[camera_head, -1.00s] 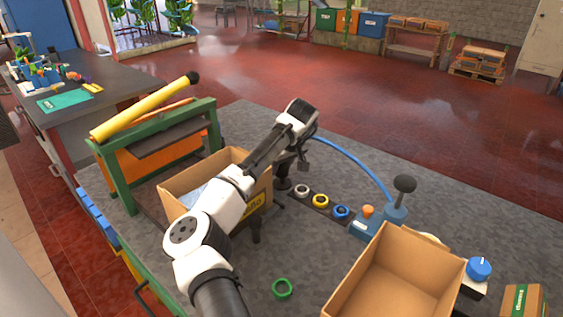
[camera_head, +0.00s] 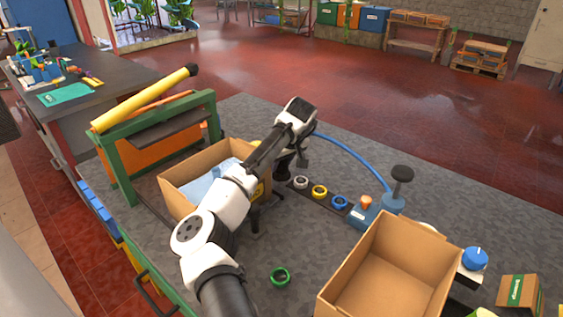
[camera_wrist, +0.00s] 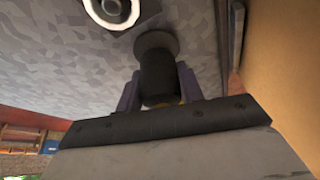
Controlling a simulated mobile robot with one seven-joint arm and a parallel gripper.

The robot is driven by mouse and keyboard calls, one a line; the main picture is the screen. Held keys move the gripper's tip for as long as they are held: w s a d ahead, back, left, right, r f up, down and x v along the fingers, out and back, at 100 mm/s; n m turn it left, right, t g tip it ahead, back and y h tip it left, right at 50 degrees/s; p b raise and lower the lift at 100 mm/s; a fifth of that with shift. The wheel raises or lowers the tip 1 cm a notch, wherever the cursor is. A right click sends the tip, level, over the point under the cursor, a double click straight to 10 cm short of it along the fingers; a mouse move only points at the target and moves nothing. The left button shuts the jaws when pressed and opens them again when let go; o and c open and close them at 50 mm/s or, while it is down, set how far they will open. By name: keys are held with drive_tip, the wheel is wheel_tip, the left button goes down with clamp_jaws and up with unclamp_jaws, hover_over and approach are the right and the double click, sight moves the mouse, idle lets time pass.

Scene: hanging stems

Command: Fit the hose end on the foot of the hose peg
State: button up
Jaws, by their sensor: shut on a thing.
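My gripper (camera_wrist: 158,76) is shut in the wrist view, its two fingers on either side of a dark cylinder, which I take to be the hose end (camera_wrist: 157,82). The cylinder meets a wider dark round disc (camera_wrist: 152,40) near the grey bench top, perhaps the foot of the hose peg; whether the two are joined or just in line I cannot tell. In the head view the blue hose (camera_head: 350,155) arches from a blue fitting (camera_head: 392,203) to behind my wrist, which hides its end. A dark round part shows below my wrist.
White, yellow (camera_head: 319,191) and blue rings sit in a strip right of my wrist. An open carton (camera_head: 215,160) stands close at the left, another (camera_head: 395,270) at the front right.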

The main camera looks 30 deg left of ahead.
drive_tip(key=shift+f, duration=0.65)
idle(0.6)
drive_tip(key=o, duration=1.7)
drive_tip(key=shift+r, duration=0.25)
drive_tip(key=shift+r+p, duration=1.15)
drive_tip(key=shift+r, duration=0.05)
drive_tip(key=shift+r, duration=0.15)
drive_tip(key=shift+r+p, duration=2.35)
drive_tip(key=shift+r, duration=0.55)
